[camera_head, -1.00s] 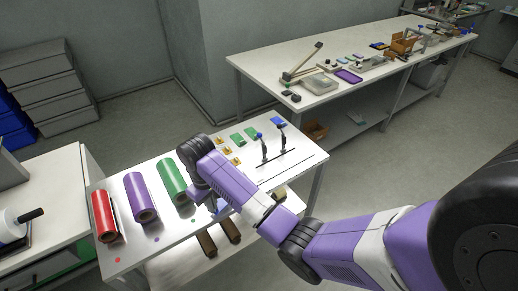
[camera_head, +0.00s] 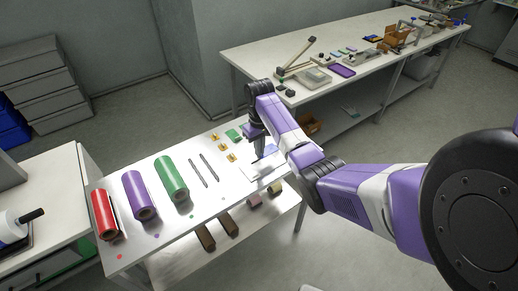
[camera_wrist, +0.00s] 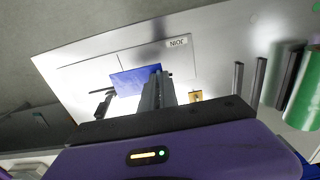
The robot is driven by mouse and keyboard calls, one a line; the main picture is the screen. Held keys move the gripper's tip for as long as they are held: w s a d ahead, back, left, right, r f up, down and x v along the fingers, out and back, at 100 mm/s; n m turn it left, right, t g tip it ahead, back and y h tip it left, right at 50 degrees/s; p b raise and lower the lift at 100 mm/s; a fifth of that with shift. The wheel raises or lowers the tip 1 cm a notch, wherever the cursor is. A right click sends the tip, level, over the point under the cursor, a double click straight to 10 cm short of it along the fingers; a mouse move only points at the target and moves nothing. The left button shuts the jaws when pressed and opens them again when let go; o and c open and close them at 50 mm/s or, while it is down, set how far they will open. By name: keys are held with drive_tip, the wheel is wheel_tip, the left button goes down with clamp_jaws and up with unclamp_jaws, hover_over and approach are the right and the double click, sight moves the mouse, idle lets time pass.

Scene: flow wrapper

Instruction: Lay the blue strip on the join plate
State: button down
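The blue strip (camera_wrist: 134,80) shows in the wrist view at the tips of my gripper (camera_wrist: 158,78), whose fingers are close together at its right end. In the head view the blue strip (camera_head: 269,150) is partly hidden beside my gripper (camera_head: 258,148). My gripper appears shut on the strip, over the join plate. The join plate (camera_wrist: 145,58) is a pale panel with a JOIN label (camera_wrist: 177,43) that reads upside down in the wrist view. The gap between strip and plate cannot be judged. My arm hides much of the plate in the head view.
A black clamp (camera_wrist: 103,101) stands left of my fingers. Green (camera_head: 174,178), purple (camera_head: 139,195) and red (camera_head: 104,214) rolls lie at the bench's left. Two dark bars (camera_head: 210,167) and several yellow brackets (camera_head: 222,147) lie between. A cluttered bench (camera_head: 240,60) stands behind.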

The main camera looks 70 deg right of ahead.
sight(259, 166)
drive_tip(key=shift+f+b, duration=2.4)
drive_tip(key=shift+f, duration=0.55)
drive_tip(key=c, duration=1.6)
unclamp_jaws()
drive_tip(key=shift+o, duration=0.2)
drive_tip(key=shift+r, duration=3.85)
